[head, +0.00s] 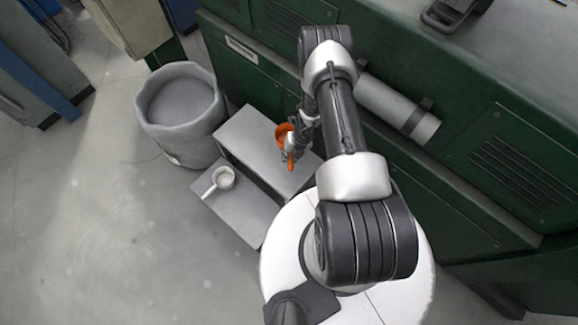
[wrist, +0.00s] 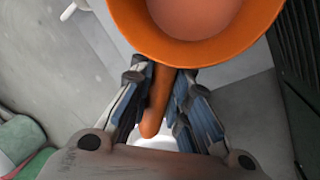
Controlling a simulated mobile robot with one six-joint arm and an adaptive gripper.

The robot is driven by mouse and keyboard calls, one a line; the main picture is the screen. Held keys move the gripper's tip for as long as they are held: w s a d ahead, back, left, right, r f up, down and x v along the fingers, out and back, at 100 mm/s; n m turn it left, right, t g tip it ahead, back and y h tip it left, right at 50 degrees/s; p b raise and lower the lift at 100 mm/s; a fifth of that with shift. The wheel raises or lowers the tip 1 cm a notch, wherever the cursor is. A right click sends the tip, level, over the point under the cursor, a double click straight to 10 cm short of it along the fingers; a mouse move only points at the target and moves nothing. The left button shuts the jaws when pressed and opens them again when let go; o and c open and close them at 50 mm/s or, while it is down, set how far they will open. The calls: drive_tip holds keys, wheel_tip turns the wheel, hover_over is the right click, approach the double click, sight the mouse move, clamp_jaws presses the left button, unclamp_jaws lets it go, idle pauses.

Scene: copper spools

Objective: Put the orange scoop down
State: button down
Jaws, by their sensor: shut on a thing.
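The orange scoop (head: 284,136) is in my gripper (head: 297,148), over the upper grey step in the head view. In the wrist view the scoop's round bowl (wrist: 205,45) fills the top, and its handle (wrist: 157,100) runs down between the fingers. My gripper (wrist: 168,85) is shut on that handle. The bowl shows a paler inside; I cannot tell whether it holds anything. The gap between the scoop and the step cannot be judged.
A grey two-level step (head: 240,135) stands against the green cabinet (head: 260,75). A white scoop (head: 224,178) sits on its lower level. A large grey bin (head: 152,125) stands to the left. Open floor (head: 80,220) lies at the lower left.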

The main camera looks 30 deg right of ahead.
wheel_tip(320, 180, down, 8)
drive_tip(key=b, duration=0.2)
drive_tip(key=shift+f+b, duration=0.25)
drive_tip(key=shift+b, duration=0.15)
drive_tip(key=shift+f, duration=0.2)
drive_tip(key=c, duration=1.5)
unclamp_jaws()
drive_tip(key=shift+c, duration=0.2)
drive_tip(key=shift+r, duration=0.15)
